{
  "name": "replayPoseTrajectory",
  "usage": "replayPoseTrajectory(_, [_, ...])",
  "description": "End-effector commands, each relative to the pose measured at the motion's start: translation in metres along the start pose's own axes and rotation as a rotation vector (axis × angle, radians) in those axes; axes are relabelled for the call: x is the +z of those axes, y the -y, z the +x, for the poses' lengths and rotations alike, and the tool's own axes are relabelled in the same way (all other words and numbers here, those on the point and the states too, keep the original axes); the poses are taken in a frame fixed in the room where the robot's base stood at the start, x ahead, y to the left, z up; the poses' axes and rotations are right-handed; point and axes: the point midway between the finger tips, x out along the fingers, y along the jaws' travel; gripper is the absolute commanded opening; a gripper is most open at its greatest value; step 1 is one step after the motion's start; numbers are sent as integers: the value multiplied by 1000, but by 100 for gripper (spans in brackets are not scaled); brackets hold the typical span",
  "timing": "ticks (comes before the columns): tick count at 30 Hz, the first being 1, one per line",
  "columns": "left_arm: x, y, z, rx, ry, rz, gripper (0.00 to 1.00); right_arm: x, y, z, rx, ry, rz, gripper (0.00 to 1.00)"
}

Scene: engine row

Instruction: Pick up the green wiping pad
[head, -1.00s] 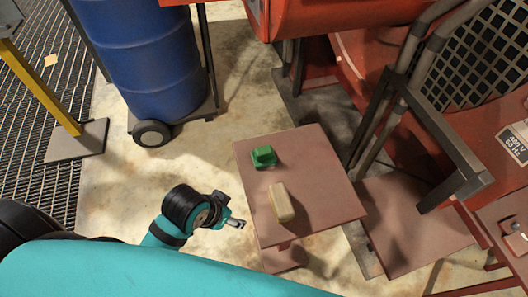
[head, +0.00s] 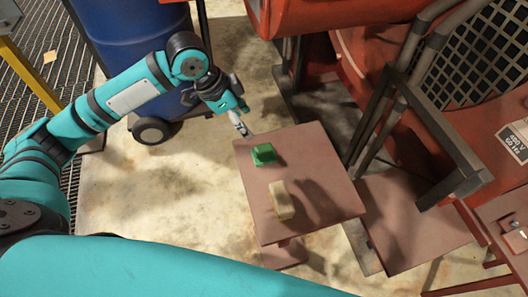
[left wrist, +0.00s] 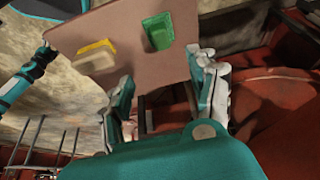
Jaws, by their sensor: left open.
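The green wiping pad (head: 264,154) lies on the brownish-pink table top (head: 325,205), near its upper left corner. It also shows in the left wrist view (left wrist: 158,31), beyond my open fingers. My left gripper (head: 242,129) is just up and left of the pad in the head view, near the table's corner, apart from the pad. In the left wrist view its two fingers (left wrist: 165,95) are spread with nothing between them. My right gripper is not clearly seen in either view.
A cream and yellow block (head: 281,200) lies on the same table, below the pad. A blue barrel (head: 130,45) on a wheeled cart stands at the upper left. Red machinery (head: 370,80) with grey pipes stands to the right. Bare floor is left of the table.

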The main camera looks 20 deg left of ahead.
Motion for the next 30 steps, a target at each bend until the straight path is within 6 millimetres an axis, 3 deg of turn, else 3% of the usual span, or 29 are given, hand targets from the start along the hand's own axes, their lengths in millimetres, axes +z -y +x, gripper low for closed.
replayPoseTrajectory(2, [0, 9, -10, -2, 5, -5, 60, 0, 3, 0, -3, 0, 0, 78])
replayPoseTrajectory(5, [1, 10, -6, 6, 7, -10, 60, -1, 5, -1, -6, -1, 1, 78])
replayPoseTrajectory(18, [1, 9, 83, 7, 7, -10, 60, -1, 3, -13, -4, 0, 0, 78])
replayPoseTrajectory(30, [3, 7, 121, 6, 7, -10, 60, -1, -2, -21, 2, 1, 0, 78])
